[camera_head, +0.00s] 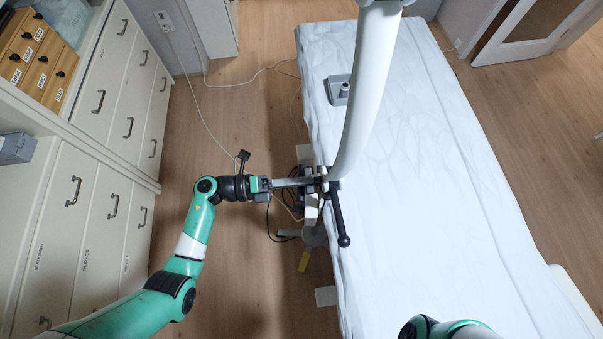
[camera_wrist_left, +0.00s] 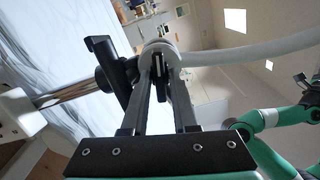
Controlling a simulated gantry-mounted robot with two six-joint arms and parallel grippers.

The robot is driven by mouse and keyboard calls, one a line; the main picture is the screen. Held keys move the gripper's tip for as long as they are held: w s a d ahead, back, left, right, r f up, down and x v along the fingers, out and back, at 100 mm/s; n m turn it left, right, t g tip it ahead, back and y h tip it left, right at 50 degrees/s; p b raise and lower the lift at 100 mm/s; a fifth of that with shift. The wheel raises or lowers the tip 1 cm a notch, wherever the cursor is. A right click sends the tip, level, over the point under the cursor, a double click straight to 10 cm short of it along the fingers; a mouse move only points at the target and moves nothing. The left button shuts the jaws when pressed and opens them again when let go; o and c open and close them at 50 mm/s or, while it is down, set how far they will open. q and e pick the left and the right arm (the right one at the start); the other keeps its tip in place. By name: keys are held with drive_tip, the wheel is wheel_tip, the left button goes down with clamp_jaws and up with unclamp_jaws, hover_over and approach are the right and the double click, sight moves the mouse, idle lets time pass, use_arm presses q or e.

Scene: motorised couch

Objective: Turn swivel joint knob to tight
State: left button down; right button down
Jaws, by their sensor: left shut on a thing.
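The swivel joint (camera_head: 333,187) sits at the lower end of a white curved arm (camera_head: 372,85), at the couch's left edge. A black lever with a ball end (camera_head: 343,238) points down from it over the couch. My left gripper (camera_head: 314,182) reaches the joint from the left. In the left wrist view its long fingers (camera_wrist_left: 160,78) close on a small dark knob (camera_wrist_left: 159,92) below the white round end of the arm. The fingertips largely hide the knob, so its setting cannot be read. My right arm (camera_head: 447,328) shows only in part; its gripper is out of view.
The white-sheeted couch (camera_head: 430,150) fills the right side, with a grey block (camera_head: 339,90) on its edge. Labelled drawer cabinets (camera_head: 85,215) line the left. Cables (camera_head: 215,140) run over the floor. Open floor (camera_head: 240,270) lies between cabinets and couch.

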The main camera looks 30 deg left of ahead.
use_arm(q)
drive_tip(key=shift+n+p, duration=0.8)
drive_tip(key=shift+n, duration=0.5)
drive_tip(key=c, duration=1)
unclamp_jaws()
drive_tip(key=shift+o, duration=0.2)
drive_tip(key=v, duration=1.1)
drive_tip(key=shift+s+a, duration=0.2)
drive_tip(key=shift+a, duration=0.05)
